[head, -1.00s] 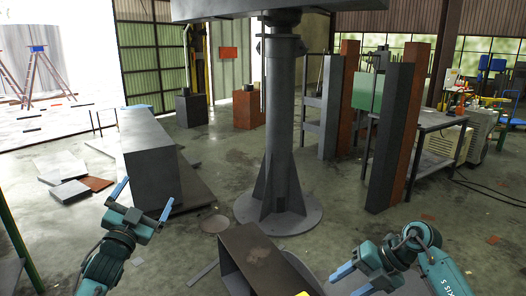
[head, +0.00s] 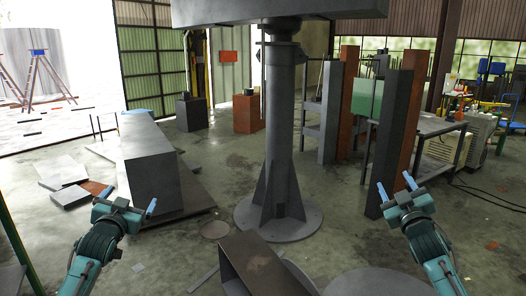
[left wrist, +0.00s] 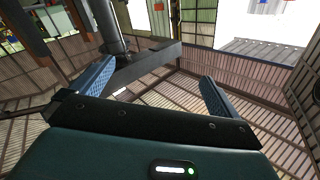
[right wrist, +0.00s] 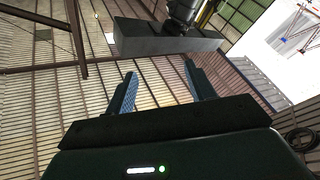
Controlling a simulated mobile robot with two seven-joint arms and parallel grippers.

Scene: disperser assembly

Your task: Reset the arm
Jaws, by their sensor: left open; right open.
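My left gripper (head: 129,199) is raised at the lower left of the head view, open and empty, with its fingers pointing up and away from me. Its two blue fingers stand wide apart in the left wrist view (left wrist: 156,88), with nothing between them. My right gripper (head: 395,186) is raised at the lower right of the head view, open and empty, with its fingers also pointing up. Its two blue fingers stand apart in the right wrist view (right wrist: 162,86). Neither gripper touches anything.
A grey column (head: 280,130) on a round base stands ahead in the middle. A long grey block (head: 148,160) lies to its left. An open rusty box (head: 262,268) is low in front. Tall grey and rusty posts (head: 396,140) stand right.

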